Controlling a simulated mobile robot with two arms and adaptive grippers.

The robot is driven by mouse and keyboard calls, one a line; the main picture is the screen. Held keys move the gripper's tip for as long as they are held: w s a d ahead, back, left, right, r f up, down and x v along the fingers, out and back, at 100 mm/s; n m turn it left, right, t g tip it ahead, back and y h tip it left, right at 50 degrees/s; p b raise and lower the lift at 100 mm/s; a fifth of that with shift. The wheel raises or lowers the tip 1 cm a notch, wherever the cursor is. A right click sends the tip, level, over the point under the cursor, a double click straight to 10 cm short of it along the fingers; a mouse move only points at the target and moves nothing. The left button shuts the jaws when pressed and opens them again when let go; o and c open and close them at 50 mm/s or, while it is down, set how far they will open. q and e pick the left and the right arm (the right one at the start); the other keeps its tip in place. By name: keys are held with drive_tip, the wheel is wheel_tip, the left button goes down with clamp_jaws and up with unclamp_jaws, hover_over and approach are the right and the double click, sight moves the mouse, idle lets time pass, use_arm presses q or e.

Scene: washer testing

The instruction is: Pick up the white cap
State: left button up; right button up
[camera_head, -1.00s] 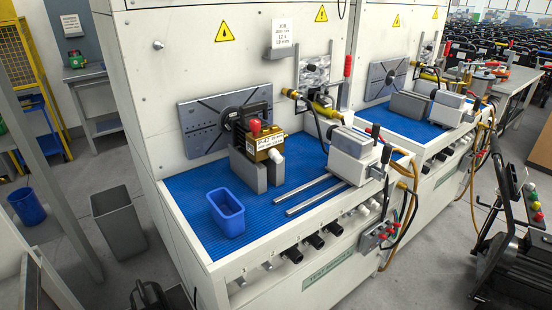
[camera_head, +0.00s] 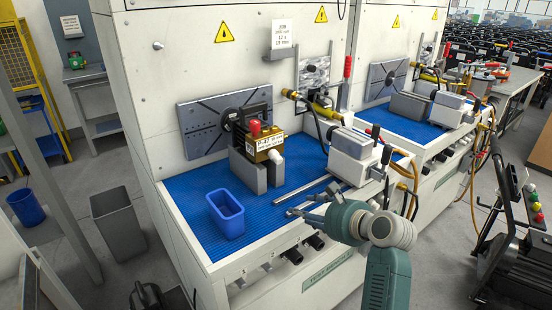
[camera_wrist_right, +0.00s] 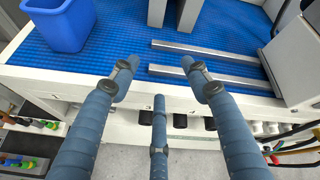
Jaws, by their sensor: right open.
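The white cap (camera_head: 275,156) sits on the lower right side of a brass and black workpiece (camera_head: 262,145). My right gripper (camera_head: 302,205) is in front of the workpiece, over the front edge of the bench and apart from the cap. In the right wrist view its fingers (camera_wrist_right: 160,64) are spread and empty, and the cap is out of frame. I do not see my left gripper.
A blue bin (camera_head: 226,222) stands on the mat to the left. Metal rails (camera_head: 318,188) and a white-grey tailstock block (camera_head: 352,155) are to the right. The blue mat (camera_head: 185,192) is clear left of the workpiece. Knobs line the bench front.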

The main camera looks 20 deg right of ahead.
sight(279, 157)
drive_tip(key=w+r+m+t+y, duration=0.2)
drive_tip(key=w+r+m+t, duration=0.1)
drive_tip(key=w+r+m, duration=0.55)
drive_tip(key=shift+n, duration=0.55)
drive_tip(key=x, duration=0.2)
drive_tip(key=r+x, duration=0.1)
drive_tip(key=x, duration=0.4)
drive_tip(key=shift+w+a+r, duration=0.15)
drive_tip(key=shift+a+r, duration=0.05)
drive_tip(key=shift+a, duration=0.1)
drive_tip(key=shift+w+a+f, duration=0.1)
drive_tip(key=shift+w+f, duration=0.1)
drive_tip(key=shift+w, duration=0.2)
drive_tip(key=shift+s, duration=0.1)
drive_tip(key=shift+r, duration=0.1)
drive_tip(key=c, duration=1)
